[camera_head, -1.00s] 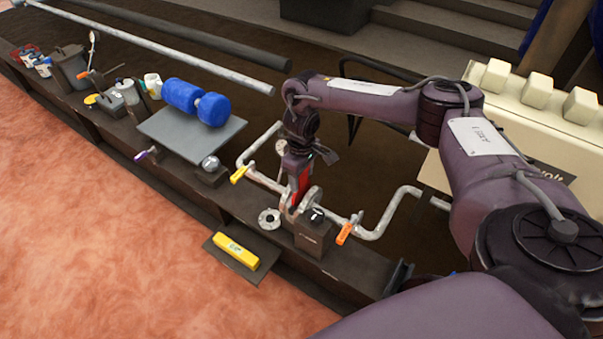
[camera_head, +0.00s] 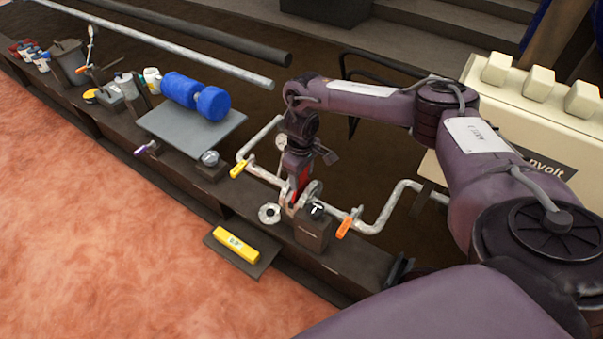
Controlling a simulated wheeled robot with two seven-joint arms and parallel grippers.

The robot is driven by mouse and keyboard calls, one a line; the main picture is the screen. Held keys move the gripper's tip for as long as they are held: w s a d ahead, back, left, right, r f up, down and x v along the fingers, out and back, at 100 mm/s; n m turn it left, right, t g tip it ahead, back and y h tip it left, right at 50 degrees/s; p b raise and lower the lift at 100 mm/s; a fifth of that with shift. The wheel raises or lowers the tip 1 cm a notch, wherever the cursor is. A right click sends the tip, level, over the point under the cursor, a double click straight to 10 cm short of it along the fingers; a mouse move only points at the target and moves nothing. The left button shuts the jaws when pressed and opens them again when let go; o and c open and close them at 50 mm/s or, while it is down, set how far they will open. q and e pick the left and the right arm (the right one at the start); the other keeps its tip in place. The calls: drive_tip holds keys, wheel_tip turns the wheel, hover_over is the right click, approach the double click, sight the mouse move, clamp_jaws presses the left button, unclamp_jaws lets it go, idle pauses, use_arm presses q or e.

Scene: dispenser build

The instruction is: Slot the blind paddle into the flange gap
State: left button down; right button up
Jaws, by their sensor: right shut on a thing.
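My right gripper (camera_head: 299,177) points down over the white pipe run at the middle of the view. It is shut on a red piece, the blind paddle (camera_head: 301,194), of which only a narrow strip shows. The paddle stands roughly upright at the flange pair (camera_head: 314,190), between the round flange faces as far as I can see. Its lower end is hidden by the flanges and the dark block in front, so I cannot tell how deep it sits. My left gripper is not in view.
A dark block with a white T mark (camera_head: 314,226) stands just in front of the flanges. A loose grey ring (camera_head: 269,214) lies left of it. Yellow (camera_head: 240,169) and orange (camera_head: 345,227) valve handles flank the joint. A yellow bar (camera_head: 235,243) lies on a low shelf.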

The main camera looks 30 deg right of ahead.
drive_tip(key=shift+f, duration=0.6)
drive_tip(key=shift+w+f, duration=0.1)
drive_tip(key=shift+f, duration=0.05)
idle(0.3)
drive_tip(key=o, duration=1.8)
